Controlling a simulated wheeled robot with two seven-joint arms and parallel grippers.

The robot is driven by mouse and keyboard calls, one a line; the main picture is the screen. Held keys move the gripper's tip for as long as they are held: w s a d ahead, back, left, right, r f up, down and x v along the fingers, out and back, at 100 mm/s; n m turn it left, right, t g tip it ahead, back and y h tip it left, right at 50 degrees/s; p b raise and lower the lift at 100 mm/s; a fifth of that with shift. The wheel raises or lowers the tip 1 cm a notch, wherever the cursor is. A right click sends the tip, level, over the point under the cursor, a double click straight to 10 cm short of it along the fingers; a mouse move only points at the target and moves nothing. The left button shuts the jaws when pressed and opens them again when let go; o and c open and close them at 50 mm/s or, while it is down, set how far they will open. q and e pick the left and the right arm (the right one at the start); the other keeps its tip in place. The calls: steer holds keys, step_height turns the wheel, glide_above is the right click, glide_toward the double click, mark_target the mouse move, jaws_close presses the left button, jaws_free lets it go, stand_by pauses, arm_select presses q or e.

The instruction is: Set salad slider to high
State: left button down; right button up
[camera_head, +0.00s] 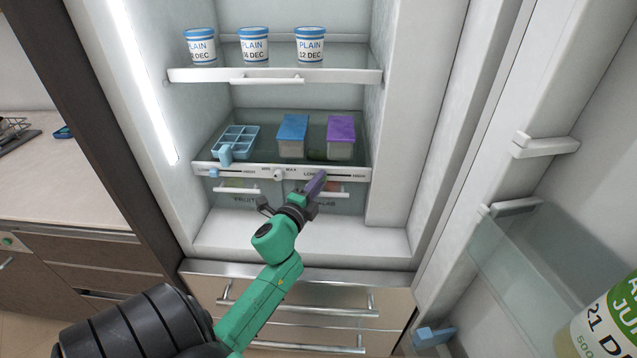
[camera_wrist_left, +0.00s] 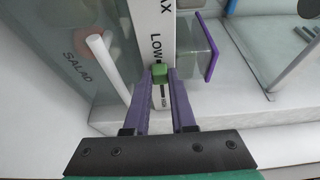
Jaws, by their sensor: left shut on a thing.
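The salad slider is a green knob (camera_wrist_left: 159,72) on the white control strip (camera_head: 345,173) at the front of the fridge shelf. In the left wrist view the knob sits right beside the LOW marking, at the low end of its track. My left gripper (camera_head: 318,184), with purple fingers, reaches up to the right part of the strip. In the left wrist view its fingertips (camera_wrist_left: 161,74) are shut on the green knob. In the head view the fingers hide the knob. The salad drawer (camera_wrist_left: 85,50) is below the strip. My right gripper is in neither view.
On the shelf above the strip stand a blue tray (camera_head: 238,141), a blue-lidded box (camera_head: 292,137) and a purple-lidded box (camera_head: 341,138). Yogurt tubs (camera_head: 253,45) stand on the upper shelf. The open fridge door (camera_head: 545,145) holds a jug (camera_head: 605,330) at the right.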

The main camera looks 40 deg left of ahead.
mark_target(349, 176)
arm_select(q)
steer(key=w+d, duration=0.2)
steer(key=d, duration=0.1)
steer(key=w+d+b, duration=0.1)
steer(key=d, duration=0.1)
steer(key=shift+w, duration=0.4)
steer(key=c, duration=0.7)
jaws_free()
steer(key=shift+d, duration=0.1)
